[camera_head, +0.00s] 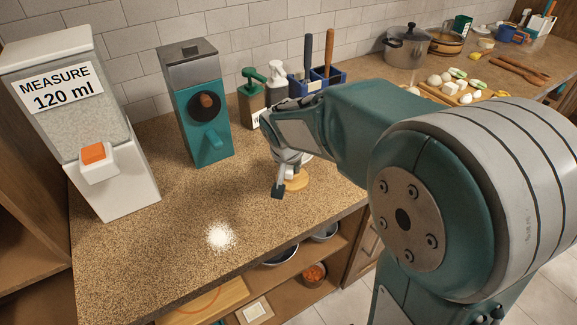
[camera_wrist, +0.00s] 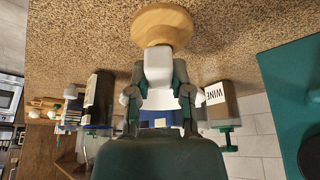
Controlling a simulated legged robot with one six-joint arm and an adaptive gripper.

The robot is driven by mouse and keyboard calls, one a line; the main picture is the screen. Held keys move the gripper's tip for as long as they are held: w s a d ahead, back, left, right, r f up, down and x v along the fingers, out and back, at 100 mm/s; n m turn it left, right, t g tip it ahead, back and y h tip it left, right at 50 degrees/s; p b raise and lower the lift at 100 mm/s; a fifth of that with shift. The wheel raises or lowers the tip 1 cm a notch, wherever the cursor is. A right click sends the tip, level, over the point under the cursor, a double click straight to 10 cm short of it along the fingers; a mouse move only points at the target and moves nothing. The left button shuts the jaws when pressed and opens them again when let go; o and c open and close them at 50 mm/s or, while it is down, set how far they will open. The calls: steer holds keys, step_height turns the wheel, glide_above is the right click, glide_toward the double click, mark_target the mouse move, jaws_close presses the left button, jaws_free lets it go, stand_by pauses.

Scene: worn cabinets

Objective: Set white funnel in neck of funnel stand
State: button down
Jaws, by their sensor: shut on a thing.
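My gripper (camera_head: 287,172) reaches down over the counter; in the wrist view its two dark fingers (camera_wrist: 158,88) close on the sides of a white piece (camera_wrist: 157,66), which I take to be the white funnel. A round wooden base (camera_head: 296,181), apparently of the funnel stand, rests on the counter below the gripper. It also shows in the wrist view (camera_wrist: 161,22), in line with the white piece. The fingers and arm hide much of the white piece and the stand's neck. I cannot tell whether the funnel touches or sits in the neck.
A 120 ml dispenser (camera_head: 110,130) and a teal dispenser (camera_head: 197,105) stand to the left. Pump bottles (camera_head: 252,100) and a blue utensil holder (camera_head: 330,80) stand behind. A white granular-looking patch (camera_head: 219,236) lies on the front counter, otherwise clear. A pot (camera_head: 408,47) stands farther back.

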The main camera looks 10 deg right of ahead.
steer(key=shift+f, duration=1)
steer(key=shift+c, duration=2.3)
jaws_free()
steer(key=v, duration=1.2)
steer(key=s+d+n+y, duration=0.1)
steer(key=s+n, duration=0.1)
steer(key=s, duration=0.7)
steer(key=s+d+n+t, duration=0.1)
steer(key=s+d+n, duration=0.1)
steer(key=s, duration=0.7)
steer(key=shift+s+d+f+n+y, duration=0.2)
steer(key=shift+d+f+n+y, duration=0.1)
steer(key=shift+y, duration=0.1)
